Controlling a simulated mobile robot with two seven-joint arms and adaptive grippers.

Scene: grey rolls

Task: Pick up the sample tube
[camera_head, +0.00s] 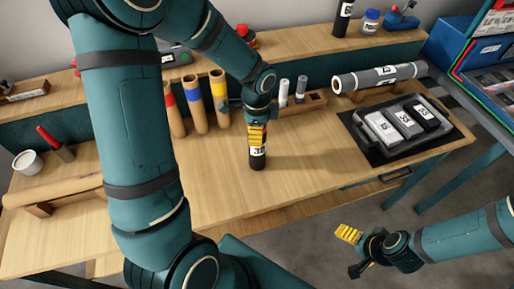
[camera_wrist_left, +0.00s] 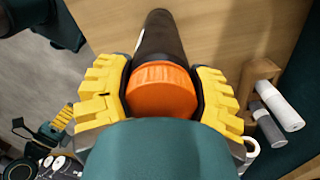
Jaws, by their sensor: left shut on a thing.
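The sample tube (camera_head: 257,160) is dark with a white label and stands upright at the middle of the workbench. My left gripper (camera_head: 257,132) comes down over its upper part and is shut on it. In the left wrist view the tube's orange cap (camera_wrist_left: 162,88) sits between the two yellow fingers (camera_wrist_left: 163,92), and its dark body (camera_wrist_left: 157,40) reaches away beyond. I cannot tell whether the tube's base touches the bench. My right gripper (camera_head: 352,252) is empty, off the bench's front edge, with its fingers apart.
Several cardboard tubes with coloured bands (camera_head: 196,105) stand behind and left of the sample tube. A wooden holder (camera_head: 302,106) with white and grey rolls stands behind it. A black tray (camera_head: 405,125) of labelled pieces lies at right. The bench (camera_head: 310,165) just right of the tube is clear.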

